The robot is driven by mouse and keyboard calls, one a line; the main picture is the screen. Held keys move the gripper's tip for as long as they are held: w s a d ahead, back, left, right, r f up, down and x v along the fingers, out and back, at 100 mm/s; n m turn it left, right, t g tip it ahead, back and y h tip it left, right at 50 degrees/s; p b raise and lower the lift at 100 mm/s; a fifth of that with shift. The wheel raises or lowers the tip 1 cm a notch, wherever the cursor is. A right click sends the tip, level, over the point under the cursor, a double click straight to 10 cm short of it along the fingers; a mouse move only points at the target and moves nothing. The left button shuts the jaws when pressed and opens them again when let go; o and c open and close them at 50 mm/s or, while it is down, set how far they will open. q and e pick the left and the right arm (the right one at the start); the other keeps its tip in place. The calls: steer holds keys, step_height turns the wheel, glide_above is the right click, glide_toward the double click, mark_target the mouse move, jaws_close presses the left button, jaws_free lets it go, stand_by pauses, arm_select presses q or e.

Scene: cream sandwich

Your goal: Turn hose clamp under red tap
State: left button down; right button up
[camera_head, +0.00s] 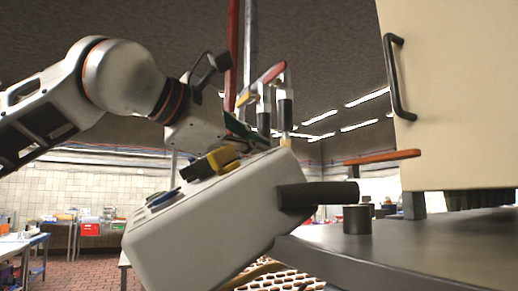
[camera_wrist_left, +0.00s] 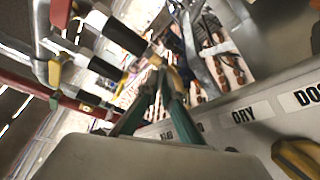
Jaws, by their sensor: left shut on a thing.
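The red tap (camera_head: 262,84) has a red lever over upright pipes with dark sleeves, above the grey machine. In the left wrist view a red lever (camera_wrist_left: 61,12) shows at the top left, and a pipe with a dark sleeve (camera_wrist_left: 124,37) runs from it towards my fingertips. My left gripper (camera_head: 250,138) reaches in from the left at the foot of these pipes. In the wrist view its green fingers (camera_wrist_left: 158,66) are closed together at the pipe's lower end, on a small tan piece that looks like the hose clamp (camera_wrist_left: 152,53). The clamp's outline is mostly hidden. My right gripper is not in view.
The grey machine (camera_head: 215,225) stands just below my gripper, with a yellow knob (camera_head: 222,157) and a black spout (camera_head: 318,194). A dark worktop (camera_head: 400,250) and a cream cabinet (camera_head: 450,90) are at the right. Further parallel pipes stand close beside the fingers.

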arm_select(q)
steer(key=shift+f+m, duration=0.2)
steer(key=shift+m, duration=0.2)
steer(key=shift+r+t, duration=0.15)
steer(key=shift+t, duration=0.15)
steer(key=c, duration=2.2)
jaws_free()
steer(key=shift+c, duration=0.2)
